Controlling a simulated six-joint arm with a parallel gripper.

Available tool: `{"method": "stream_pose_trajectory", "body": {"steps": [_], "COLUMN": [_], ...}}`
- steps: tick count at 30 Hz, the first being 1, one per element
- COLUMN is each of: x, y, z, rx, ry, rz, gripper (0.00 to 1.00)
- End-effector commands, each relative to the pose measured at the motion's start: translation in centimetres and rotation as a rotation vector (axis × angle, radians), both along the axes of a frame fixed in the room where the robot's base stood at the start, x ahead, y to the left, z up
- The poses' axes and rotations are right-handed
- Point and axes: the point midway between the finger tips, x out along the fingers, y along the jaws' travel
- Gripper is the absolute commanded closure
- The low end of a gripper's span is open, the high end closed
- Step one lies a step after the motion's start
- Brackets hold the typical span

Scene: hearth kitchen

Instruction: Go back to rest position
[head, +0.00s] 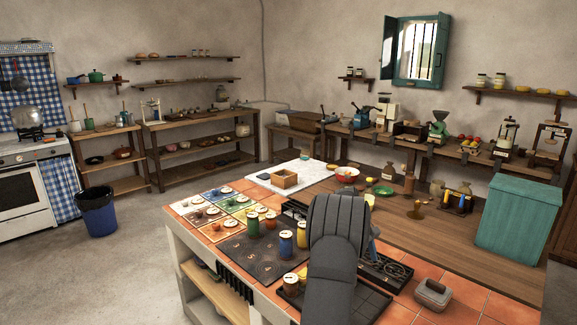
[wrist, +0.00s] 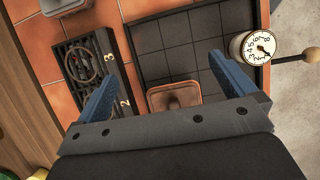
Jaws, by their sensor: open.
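My gripper shows in the wrist view (wrist: 163,66) with its two blue fingers spread wide apart and nothing held between them. It hangs over a black gridded tray (wrist: 180,50) on the tiled counter. A small brownish square object (wrist: 173,96) lies below, between the fingers in the picture and apart from them. In the head view my dark grey arm stands over the front of the counter and hides most of the gripper.
A black numbered holder (wrist: 112,70) lies left of the gridded tray, and a white dial (wrist: 250,46) stands at its right.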

Motion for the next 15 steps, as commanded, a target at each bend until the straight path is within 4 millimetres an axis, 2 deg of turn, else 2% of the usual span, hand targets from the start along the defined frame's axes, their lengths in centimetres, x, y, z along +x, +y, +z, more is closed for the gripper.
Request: {"method": "stream_pose_trajectory", "body": {"steps": [5, 15], "x": [-2.3, -5.9], "y": [-2.3, -8.2], "z": [2.0, 1.7], "rx": [0.000, 0.005], "ry": [0.000, -0.004], "rz": [-0.003, -0.004], "gripper": [0.00, 0.00]}}
